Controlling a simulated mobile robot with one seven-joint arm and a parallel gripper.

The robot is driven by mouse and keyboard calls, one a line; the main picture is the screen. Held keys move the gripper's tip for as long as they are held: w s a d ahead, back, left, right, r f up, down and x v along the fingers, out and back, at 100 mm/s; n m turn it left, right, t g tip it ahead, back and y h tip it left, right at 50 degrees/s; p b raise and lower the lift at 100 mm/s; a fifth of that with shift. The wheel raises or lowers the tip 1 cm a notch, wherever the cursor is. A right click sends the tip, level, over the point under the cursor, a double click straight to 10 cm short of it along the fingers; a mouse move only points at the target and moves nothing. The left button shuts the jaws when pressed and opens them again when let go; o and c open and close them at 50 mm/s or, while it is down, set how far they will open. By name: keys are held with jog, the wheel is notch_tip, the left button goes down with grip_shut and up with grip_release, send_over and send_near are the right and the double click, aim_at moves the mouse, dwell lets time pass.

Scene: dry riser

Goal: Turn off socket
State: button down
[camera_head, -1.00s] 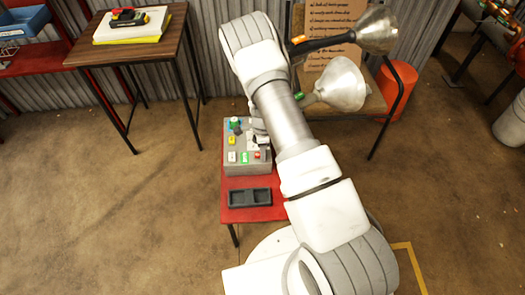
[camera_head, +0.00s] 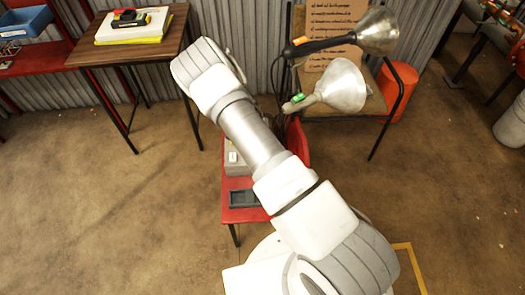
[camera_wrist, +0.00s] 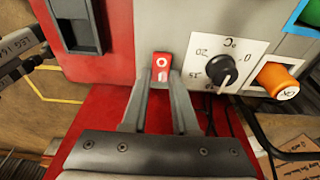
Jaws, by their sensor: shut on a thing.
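A red switch (camera_wrist: 162,66) with a white ring mark sits on the face of a grey control box (camera_wrist: 205,25) in the wrist view. My gripper (camera_wrist: 163,88) has its two fingers on either side of the switch and is shut on it. The fingertips cover the switch's lower sides. In the head view only part of the grey box (camera_head: 234,166) shows on the red table (camera_head: 228,213). My arm hides the rest of the box, the switch and the gripper there.
A black temperature dial (camera_wrist: 221,72) and an orange knob (camera_wrist: 278,80) are close right of the switch. A dark tray (camera_head: 242,198) lies on the red table. Two metal lamp shades (camera_head: 342,86) stand at the back right. Open floor lies left.

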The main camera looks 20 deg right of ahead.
jog(key=shift+a+f+h+b, duration=0.25)
jog(key=shift+h+b, duration=0.25)
jog(key=shift+h, duration=0.3)
jog(key=shift+r+g, duration=0.1)
jog(key=shift+g, duration=0.2)
jog(key=shift+r, duration=0.1)
jog(key=c, duration=0.7)
grip_release()
jog(key=shift+h, duration=0.3)
jog(key=shift+r, duration=0.1)
jog(key=shift+p+v, duration=1.75)
jog(key=shift+v, duration=6.9)
